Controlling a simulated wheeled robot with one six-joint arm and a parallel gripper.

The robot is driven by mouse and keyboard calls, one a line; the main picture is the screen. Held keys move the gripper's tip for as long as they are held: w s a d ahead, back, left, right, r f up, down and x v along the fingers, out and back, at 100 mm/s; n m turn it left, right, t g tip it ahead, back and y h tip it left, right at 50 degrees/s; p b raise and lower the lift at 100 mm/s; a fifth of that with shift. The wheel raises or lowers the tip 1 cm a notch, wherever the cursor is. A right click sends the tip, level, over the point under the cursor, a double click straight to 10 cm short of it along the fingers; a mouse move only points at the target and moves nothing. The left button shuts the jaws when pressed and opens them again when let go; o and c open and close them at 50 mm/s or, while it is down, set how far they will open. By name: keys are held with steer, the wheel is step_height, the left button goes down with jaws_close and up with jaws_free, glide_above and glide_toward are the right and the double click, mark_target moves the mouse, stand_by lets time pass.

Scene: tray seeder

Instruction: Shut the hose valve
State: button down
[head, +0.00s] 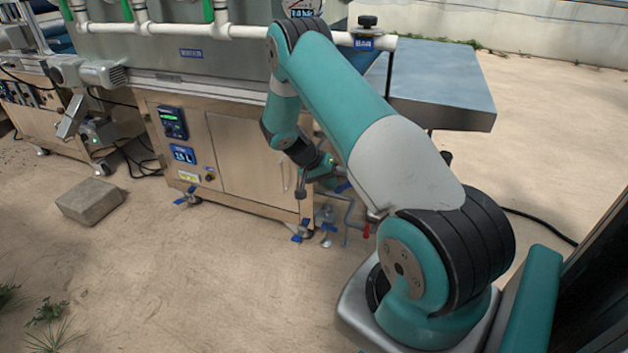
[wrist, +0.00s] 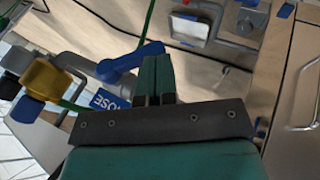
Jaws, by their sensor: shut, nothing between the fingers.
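The hose valve shows in the wrist view as a blue lever (wrist: 133,61) on a grey pipe fitting (wrist: 80,66), beside a blue label (wrist: 108,100) reading "HOSE". The lever slants up to the right, and its far end lies just beside and beyond my fingertips. My gripper (wrist: 157,60) is shut and empty, its two teal fingers together. I cannot tell whether they touch the lever. In the head view my gripper (head: 322,172) is low at the right end of the steel cabinet. A small blue part (head: 343,187) shows beside it; the rest is mostly hidden by my arm.
A steel cabinet (head: 255,155) with a control panel (head: 172,122) stands behind. A gold-coloured part (wrist: 46,80) sits left of the lever, and a green hose (wrist: 147,22) passes behind it. A grey block (head: 90,201) lies on the ground at left. The ground in front is mostly clear.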

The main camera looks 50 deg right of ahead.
steer(key=shift+s+d+f+b, duration=0.1)
steer(key=shift+s+f+b, duration=0.15)
steer(key=shift+f, duration=0.45)
steer(key=shift+s+d+f+b, duration=0.1)
steer(key=shift+f+b, duration=0.1)
steer(key=shift+f, duration=0.5)
steer(key=g, duration=0.1)
steer(key=f+g+h+b, duration=0.1)
steer(key=s+g+h+b, duration=0.1)
steer(key=g, duration=0.1)
steer(key=shift+s+d+f+n, duration=0.15)
steer(key=shift+f+n, duration=0.1)
steer(key=shift+n, duration=0.15)
steer(key=shift+s+f, duration=0.1)
steer(key=shift+s, duration=0.05)
steer(key=shift+s+d, duration=0.1)
